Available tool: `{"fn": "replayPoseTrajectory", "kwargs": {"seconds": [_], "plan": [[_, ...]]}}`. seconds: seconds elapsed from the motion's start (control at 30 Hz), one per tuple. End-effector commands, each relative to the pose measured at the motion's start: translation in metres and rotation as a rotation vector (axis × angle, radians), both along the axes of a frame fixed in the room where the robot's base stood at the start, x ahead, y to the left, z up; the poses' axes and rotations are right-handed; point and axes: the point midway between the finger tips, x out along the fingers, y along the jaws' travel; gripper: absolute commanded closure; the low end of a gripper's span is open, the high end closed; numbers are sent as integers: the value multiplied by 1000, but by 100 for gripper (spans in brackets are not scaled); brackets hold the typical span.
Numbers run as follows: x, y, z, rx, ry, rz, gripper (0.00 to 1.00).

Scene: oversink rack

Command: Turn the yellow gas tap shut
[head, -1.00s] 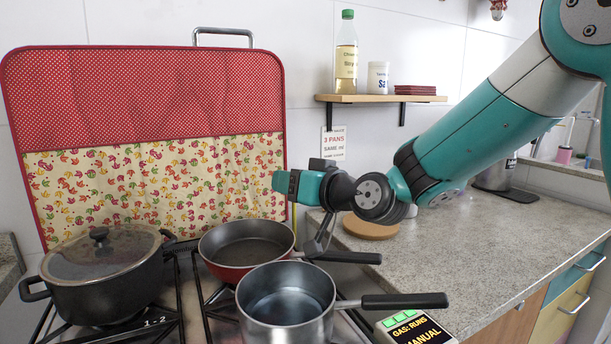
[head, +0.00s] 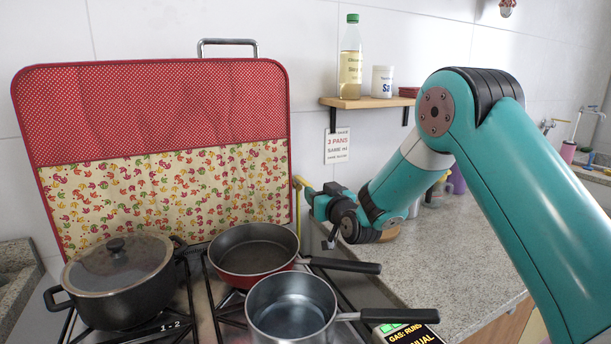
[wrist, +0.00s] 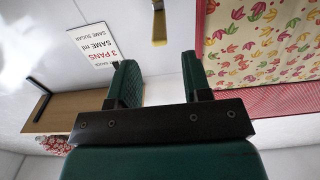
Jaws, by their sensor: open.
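The yellow gas tap (head: 298,184) is at the wall just right of the red splash cover, on a thin yellow pipe. In the wrist view a yellow lever (wrist: 159,28) shows at the top, beyond my fingertips and roughly in line with the gap between them. My gripper (wrist: 157,72) is open and empty; the tap is ahead of the fingers, not between them. In the head view my gripper (head: 310,198) is close to the tap, and its fingers are small and partly hidden there.
A lidded black pot (head: 118,275), a red pan (head: 253,248) and a steel saucepan (head: 292,308) stand on the stove below. The quilted cover (head: 160,110) is left of the gripper. A shelf (head: 366,102) and a sign (head: 338,146) are above right.

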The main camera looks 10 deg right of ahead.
Motion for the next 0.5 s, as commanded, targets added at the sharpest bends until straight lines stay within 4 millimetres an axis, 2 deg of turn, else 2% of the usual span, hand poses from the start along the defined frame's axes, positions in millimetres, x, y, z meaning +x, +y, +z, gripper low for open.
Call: {"fn": "replayPoseTrajectory", "kwargs": {"seconds": [0.03,0.2,0.33,0.5], "plan": [[12,3,2,0,-1,2,55],[45,9,1,2,-1,1,55],[62,13,1,1,-2,1,55],[75,15,0,2,-1,0,55]]}}
